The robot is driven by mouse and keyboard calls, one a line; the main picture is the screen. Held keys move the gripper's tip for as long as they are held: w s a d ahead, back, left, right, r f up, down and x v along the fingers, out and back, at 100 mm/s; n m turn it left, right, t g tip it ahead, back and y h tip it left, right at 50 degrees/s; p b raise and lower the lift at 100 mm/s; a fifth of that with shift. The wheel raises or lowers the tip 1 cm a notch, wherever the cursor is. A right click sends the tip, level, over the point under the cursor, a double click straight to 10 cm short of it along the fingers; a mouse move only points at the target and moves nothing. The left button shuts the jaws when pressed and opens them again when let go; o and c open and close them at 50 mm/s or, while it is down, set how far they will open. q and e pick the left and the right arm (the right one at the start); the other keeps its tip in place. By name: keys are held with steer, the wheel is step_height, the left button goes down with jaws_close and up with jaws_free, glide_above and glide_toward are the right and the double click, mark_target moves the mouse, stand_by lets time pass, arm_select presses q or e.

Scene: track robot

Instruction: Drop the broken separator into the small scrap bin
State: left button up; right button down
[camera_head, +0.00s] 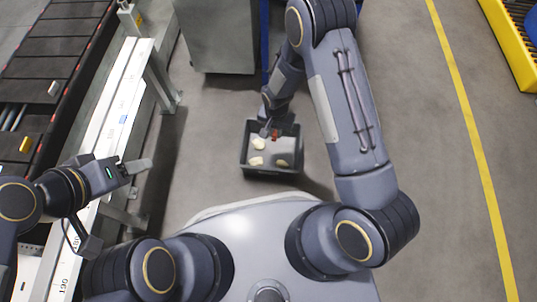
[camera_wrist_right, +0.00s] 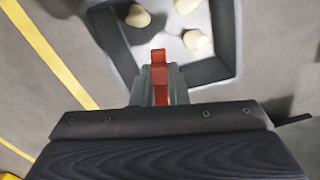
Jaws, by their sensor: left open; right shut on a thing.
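The small scrap bin (camera_head: 271,171) is a dark open box on the floor in front of my base, with several pale lumps inside. Its rim also shows in the right wrist view (camera_wrist_right: 206,75). My right gripper (camera_head: 270,132) points down over the far part of the bin. In the right wrist view my right gripper (camera_wrist_right: 158,92) is shut on the broken separator (camera_wrist_right: 159,68), a red-orange piece that sticks out past the fingertips over the bin's opening. In the head view only a bit of the red piece (camera_head: 276,134) shows. My left gripper (camera_head: 130,170) is open and empty beside the conveyor.
A conveyor (camera_head: 60,60) with a white side rail (camera_head: 122,95) runs along the left, with a small yellow piece (camera_head: 25,144) and a whitish piece (camera_head: 53,88) on it. A grey cabinet (camera_head: 217,38) stands behind the bin. The floor right of the bin is clear up to a yellow line (camera_head: 470,130).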

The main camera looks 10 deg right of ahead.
step_height(320, 180, down, 4)
steer(key=shift+f+b, duration=0.1)
steer(key=shift+b, duration=1.05)
steer(key=c, duration=1.3)
jaws_free()
steer(key=shift+c, duration=0.2)
step_height(320, 180, up, 7)
steer(key=p, duration=0.3)
steer(key=shift+p, duration=0.35)
steer(key=shift+r, duration=0.5)
